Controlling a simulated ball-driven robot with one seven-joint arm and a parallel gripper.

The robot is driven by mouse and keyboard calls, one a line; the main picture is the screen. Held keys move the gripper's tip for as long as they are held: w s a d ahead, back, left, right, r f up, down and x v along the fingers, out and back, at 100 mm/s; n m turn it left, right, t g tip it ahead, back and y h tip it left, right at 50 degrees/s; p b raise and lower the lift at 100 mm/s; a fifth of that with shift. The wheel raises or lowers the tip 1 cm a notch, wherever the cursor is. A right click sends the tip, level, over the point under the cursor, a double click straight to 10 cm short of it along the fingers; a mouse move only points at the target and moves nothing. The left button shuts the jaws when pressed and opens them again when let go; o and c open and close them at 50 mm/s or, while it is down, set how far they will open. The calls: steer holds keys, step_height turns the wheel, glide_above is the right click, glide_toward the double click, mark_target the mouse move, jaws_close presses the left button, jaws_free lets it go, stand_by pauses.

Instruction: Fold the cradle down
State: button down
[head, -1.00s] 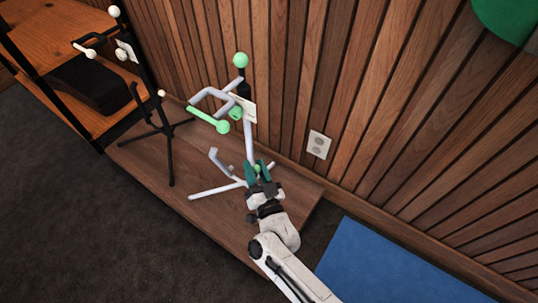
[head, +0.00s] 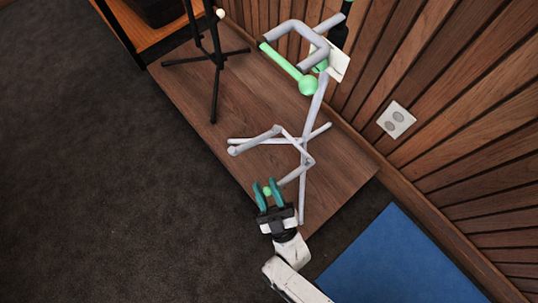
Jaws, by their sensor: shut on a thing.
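A pale grey stand (head: 313,108) with green parts stands on the wooden platform near the slatted wall. Its upper yoke has a green bar (head: 281,60) and a green ball (head: 308,85). The stand's lower cradle (head: 258,141) has two prongs that reach outward from the post at a low angle. One prong ends in a grey tip (head: 233,151). The other prong ends in a green ball tip (head: 267,191). My gripper (head: 267,193) is shut on this green tip, with a teal finger on either side. The stand's top is out of frame.
A black stand (head: 216,70) stands on the platform (head: 190,82) at the left, clear of the grey one. A blue mat (head: 400,265) lies at the lower right. An outlet (head: 396,119) is on the wall. Dark carpet (head: 90,180) is open at the left.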

steer(key=shift+s+a+f+n+g+y, duration=0.15)
steer(key=shift+f+n+y, duration=0.3)
steer(key=shift+f+n, duration=0.1)
steer(key=shift+s+a+f+n+g+y, duration=0.1)
steer(key=shift+s+a+f+n+y, duration=0.1)
steer(key=shift+f+n+y, duration=0.3)
steer(key=shift+s+a+f+n+g+y, duration=0.15)
steer(key=shift+f+n+y, duration=0.2)
steer(key=shift+f+n, duration=0.3)
steer(key=shift+w, duration=0.1)
